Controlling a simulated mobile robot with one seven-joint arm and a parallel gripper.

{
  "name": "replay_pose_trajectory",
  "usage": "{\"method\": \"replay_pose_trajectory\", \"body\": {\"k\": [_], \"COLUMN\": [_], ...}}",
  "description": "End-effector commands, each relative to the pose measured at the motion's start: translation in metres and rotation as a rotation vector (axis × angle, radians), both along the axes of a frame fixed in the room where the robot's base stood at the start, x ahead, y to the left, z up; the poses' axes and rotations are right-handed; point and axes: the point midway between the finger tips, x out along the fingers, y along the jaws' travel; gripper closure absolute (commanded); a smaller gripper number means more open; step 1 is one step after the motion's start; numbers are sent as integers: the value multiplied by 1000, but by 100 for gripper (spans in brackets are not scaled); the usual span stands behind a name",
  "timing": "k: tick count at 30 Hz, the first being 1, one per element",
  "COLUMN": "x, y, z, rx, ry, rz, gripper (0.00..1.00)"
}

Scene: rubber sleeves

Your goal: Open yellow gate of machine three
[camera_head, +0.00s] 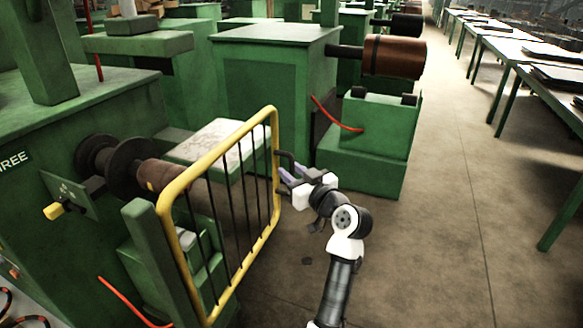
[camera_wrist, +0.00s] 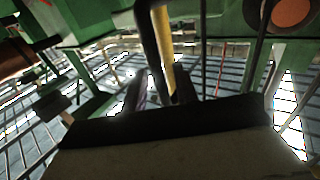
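The yellow gate (camera_head: 213,158) has a yellow tube frame with thin black bars. It stands upright beside the spindle of the green machine (camera_head: 45,115), whose partly cut-off label ends in "REE". A black handle (camera_head: 288,158) sticks out from the gate's far upright. My gripper (camera_head: 288,175) is at this handle, with its two purple-tipped fingers apart. In the wrist view, the black handle (camera_wrist: 149,45) and the yellow upright (camera_wrist: 164,50) show between and beyond the fingers (camera_wrist: 160,90). I cannot tell whether the fingers touch the handle.
A green post (camera_head: 158,262) stands at the gate's near end. A second green machine (camera_head: 270,90) with a brown roller (camera_head: 394,57) stands behind the gate. Green tables (camera_head: 555,80) line the right side. The concrete floor (camera_head: 440,200) between is clear.

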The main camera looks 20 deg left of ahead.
Motion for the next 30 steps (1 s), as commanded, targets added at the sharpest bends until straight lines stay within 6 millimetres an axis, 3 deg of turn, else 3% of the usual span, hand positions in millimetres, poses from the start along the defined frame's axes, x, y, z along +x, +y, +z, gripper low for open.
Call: {"method": "replay_pose_trajectory", "body": {"k": [11,18,30], "x": [4,4,3], "y": [6,6,7], "z": [0,0,-1], "rx": [0,0,-1], "ry": [0,0,1], "rz": [0,0,0], "gripper": [71,100,100]}}
